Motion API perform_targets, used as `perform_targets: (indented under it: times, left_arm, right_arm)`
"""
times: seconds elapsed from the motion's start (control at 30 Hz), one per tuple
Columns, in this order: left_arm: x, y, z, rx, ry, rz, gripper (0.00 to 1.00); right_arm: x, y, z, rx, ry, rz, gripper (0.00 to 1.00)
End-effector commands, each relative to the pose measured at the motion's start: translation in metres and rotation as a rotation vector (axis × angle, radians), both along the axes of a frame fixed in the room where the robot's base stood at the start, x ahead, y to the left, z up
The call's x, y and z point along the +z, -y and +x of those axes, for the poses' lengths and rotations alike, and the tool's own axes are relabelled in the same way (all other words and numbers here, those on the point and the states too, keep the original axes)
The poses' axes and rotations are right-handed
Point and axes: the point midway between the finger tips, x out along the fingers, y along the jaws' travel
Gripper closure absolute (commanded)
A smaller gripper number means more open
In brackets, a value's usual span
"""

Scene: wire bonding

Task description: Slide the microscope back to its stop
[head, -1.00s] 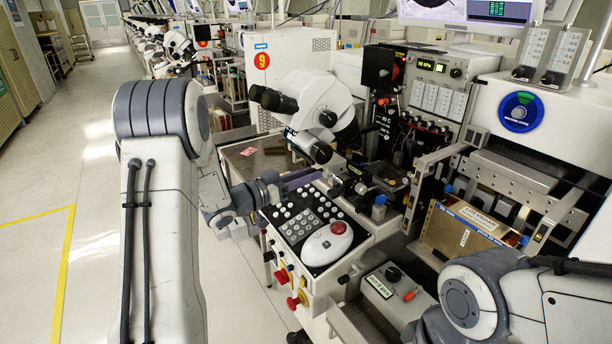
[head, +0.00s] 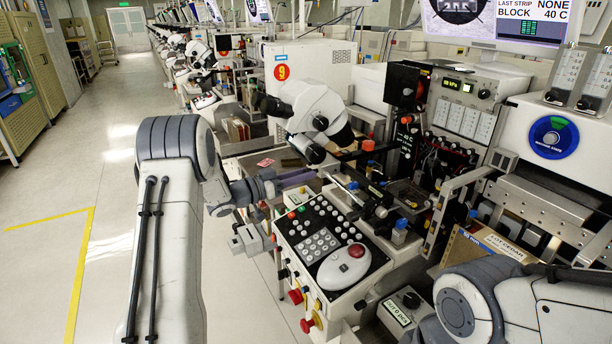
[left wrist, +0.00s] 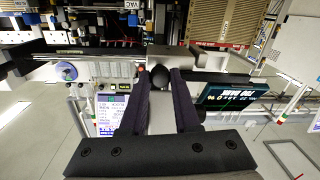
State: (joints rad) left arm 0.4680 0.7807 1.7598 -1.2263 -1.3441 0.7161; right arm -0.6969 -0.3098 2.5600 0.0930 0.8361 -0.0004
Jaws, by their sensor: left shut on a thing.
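The white microscope (head: 318,105) with black eyepieces stands left of the bonding machine's work area, above the grey side table. My left gripper (head: 308,176) reaches in from the left, just below the microscope's lower end. In the left wrist view its two dark fingers (left wrist: 161,82) are closed around a dark round knob (left wrist: 160,76) in front of a grey metal block (left wrist: 186,57). The knob's link to the microscope is not clear. The fingertips' far ends are partly hidden in the head view. My right gripper is out of view.
The keypad panel with a white trackball unit (head: 343,267) lies just right of and below my left gripper. The machine's heads and cables crowd the right. The aisle floor (head: 60,185) at left is clear.

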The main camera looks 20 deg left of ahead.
Motion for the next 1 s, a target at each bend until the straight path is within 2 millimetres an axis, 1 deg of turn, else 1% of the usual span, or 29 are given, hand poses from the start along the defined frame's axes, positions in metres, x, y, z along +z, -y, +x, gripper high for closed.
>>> perform_targets:
  times: [0.03, 0.07, 0.1, 0.13, 0.4, 0.57, 0.67, 0.9, 1.0]
  left_arm:
    - [-0.001, -0.003, 0.0, 0.009, -0.002, -0.001, 1.0]
    - [-0.001, -0.002, 0.001, 0.008, -0.002, -0.001, 0.66]
    - [-0.001, -0.001, 0.001, 0.008, -0.003, -0.002, 0.51]
    - [-0.001, -0.001, 0.001, 0.007, -0.002, -0.001, 0.4]
    - [-0.001, 0.004, 0.002, 0.0, -0.002, -0.001, 0.4]
    - [-0.001, -0.003, -0.005, 0.002, -0.001, -0.001, 0.4]
    - [-0.002, -0.014, -0.017, 0.005, -0.003, 0.0, 0.4]
    - [-0.002, -0.047, -0.055, 0.008, -0.002, 0.0, 0.4]
    - [-0.002, -0.056, -0.067, 0.006, -0.002, -0.001, 0.4]
  right_arm:
    - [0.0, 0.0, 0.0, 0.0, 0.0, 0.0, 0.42]
    - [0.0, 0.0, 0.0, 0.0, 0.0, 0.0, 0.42]
    - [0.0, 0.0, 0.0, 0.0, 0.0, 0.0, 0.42]
    - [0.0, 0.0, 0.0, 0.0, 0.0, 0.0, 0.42]
    - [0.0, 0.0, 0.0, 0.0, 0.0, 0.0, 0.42]
    - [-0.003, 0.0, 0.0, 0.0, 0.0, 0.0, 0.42]
    - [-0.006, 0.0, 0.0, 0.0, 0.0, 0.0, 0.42]
    - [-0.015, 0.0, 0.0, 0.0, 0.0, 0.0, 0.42]
    - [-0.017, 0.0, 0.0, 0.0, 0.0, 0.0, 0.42]
